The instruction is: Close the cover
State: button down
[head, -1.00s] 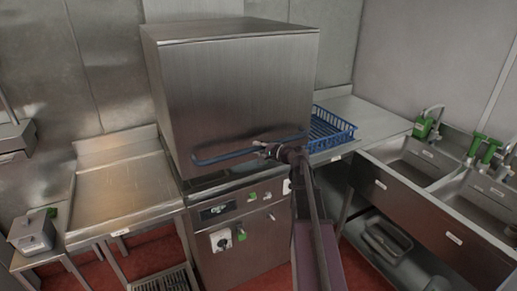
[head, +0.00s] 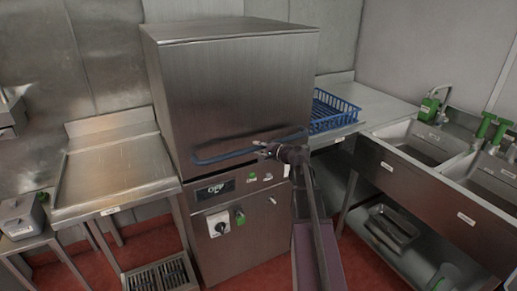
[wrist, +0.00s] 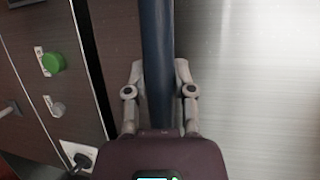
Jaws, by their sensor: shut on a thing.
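The cover (head: 235,95) is a large steel box hood over the front panel of a machine (head: 245,235). In the head view its lower front edge sits right above the control panel, and I see little or no gap there. A blue bar handle (head: 225,157) runs along the cover's lower front. My gripper (head: 268,151) is shut on the right part of this handle. In the wrist view the handle (wrist: 157,65) passes between the two fingers of my gripper (wrist: 159,85). My arm hides part of the machine's right front.
A steel side table (head: 115,175) stands at the left. A blue rack (head: 332,112) sits on the counter at the right, beside a double sink (head: 425,150) with green-topped fittings. Red floor is open in front.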

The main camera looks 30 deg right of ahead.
aim_at(258, 71)
jog(key=shift+s+a+f, duration=0.1)
jog(key=shift+s+f, duration=0.05)
jog(key=shift+f, duration=0.05)
jog(key=c, duration=0.8)
grip_release()
jog(key=o, duration=0.4)
jog(key=shift+f, duration=0.15)
jog(key=shift+c, duration=0.2)
jog(key=shift+r, duration=0.35)
jog(key=r+p, duration=0.2)
jog(key=p, duration=0.1)
jog(key=shift+w+r, duration=0.3)
notch_tip(258, 71, up, 27)
jog(key=p, duration=2.7)
jog(key=shift+s+r, duration=0.1)
jog(key=shift+r, duration=0.1)
jog(key=shift+s, duration=0.1)
